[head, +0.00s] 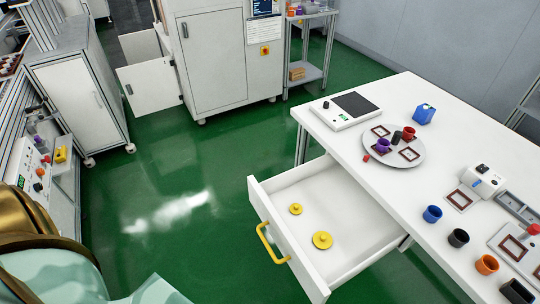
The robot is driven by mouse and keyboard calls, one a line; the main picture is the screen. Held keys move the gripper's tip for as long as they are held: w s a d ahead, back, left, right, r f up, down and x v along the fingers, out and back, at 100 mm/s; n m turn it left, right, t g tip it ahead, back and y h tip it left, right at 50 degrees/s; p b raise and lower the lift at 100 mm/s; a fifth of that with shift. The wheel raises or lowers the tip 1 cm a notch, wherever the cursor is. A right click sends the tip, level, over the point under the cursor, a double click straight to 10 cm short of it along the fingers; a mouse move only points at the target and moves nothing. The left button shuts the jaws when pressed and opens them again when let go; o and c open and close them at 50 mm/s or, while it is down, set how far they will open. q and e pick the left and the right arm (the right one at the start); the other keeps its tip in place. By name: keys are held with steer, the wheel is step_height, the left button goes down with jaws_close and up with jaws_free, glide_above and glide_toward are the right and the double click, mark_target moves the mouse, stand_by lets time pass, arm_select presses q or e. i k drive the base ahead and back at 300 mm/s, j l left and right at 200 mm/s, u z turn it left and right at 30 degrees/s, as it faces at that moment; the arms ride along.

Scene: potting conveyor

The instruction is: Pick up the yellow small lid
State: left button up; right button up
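The yellow small lid (295,209) lies flat inside an open white drawer (380,250), toward its back left. A larger yellow lid (322,240) lies in the same drawer, nearer the front right. The two lids are apart, and each has a small knob on top. The drawer hangs out from under a white table and has a yellow handle (268,243) on its front. Neither of my grippers shows in the head view.
The white table (400,180) carries a round grey plate (385,160), a scale (343,110), a blue container (424,114) and a row of coloured cups. An open cabinet door (148,91) stands at the back left. Green floor (170,170) is clear left of the drawer.

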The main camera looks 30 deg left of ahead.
mark_target(296, 208)
steer(key=u, duration=0.85)
